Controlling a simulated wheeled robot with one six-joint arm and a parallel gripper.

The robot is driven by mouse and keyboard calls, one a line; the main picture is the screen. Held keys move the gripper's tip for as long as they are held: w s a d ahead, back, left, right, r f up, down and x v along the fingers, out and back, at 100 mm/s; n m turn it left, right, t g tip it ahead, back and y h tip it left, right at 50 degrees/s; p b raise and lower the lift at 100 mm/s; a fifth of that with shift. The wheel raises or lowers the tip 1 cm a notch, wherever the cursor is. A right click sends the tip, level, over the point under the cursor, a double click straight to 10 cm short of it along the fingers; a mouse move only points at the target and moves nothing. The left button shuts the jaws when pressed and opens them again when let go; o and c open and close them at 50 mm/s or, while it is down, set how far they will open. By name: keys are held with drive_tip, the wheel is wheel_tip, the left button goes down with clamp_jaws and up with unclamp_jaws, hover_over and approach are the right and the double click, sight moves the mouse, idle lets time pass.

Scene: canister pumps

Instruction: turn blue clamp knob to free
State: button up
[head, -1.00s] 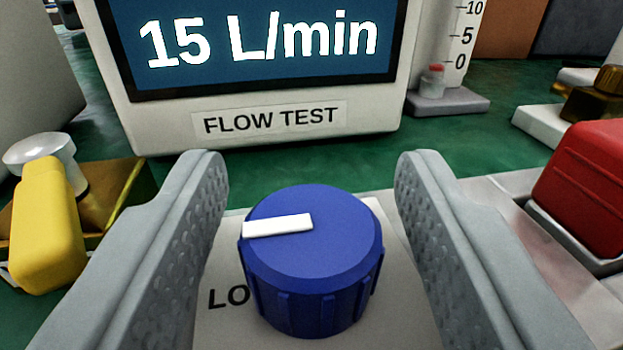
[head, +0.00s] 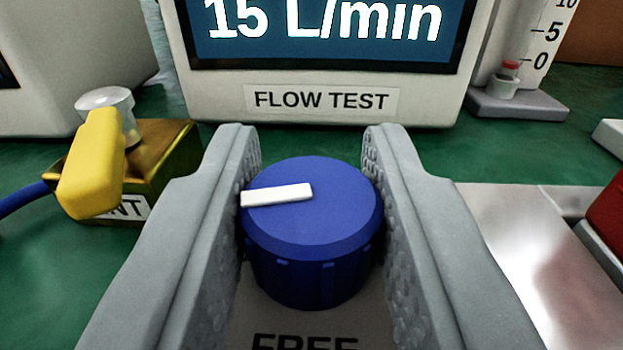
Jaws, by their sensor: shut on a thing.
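The blue clamp knob (head: 312,235) stands upright at the centre of the view, on a grey-white plate. Its white pointer bar (head: 277,195) points to the left of the picture. My gripper (head: 312,185) is shut on the knob, with one textured finger against each side. The word FREE (head: 305,343) shows on the plate in front of the knob, partly cut off by the bottom edge. The rest of the plate's markings are hidden by the fingers and the knob.
Behind the knob stands the flow test display (head: 320,100), reading 15 L/min. A yellow lever (head: 92,165) on a brass block is at the left, with a blue hose. A red part (head: 608,205) is at the right edge, and a scale tube (head: 538,50) stands at the back right.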

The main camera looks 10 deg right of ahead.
drive_tip(key=shift+r+n+y, duration=0.1)
drive_tip(key=shift+n+y, duration=0.6)
drive_tip(key=shift+y, duration=0.7)
drive_tip(key=o, duration=0.9)
drive_tip(key=shift+o, duration=0.2)
drive_tip(key=s+a, duration=0.1)
drive_tip(key=s, duration=1.6)
drive_tip(key=shift+s, duration=0.2)
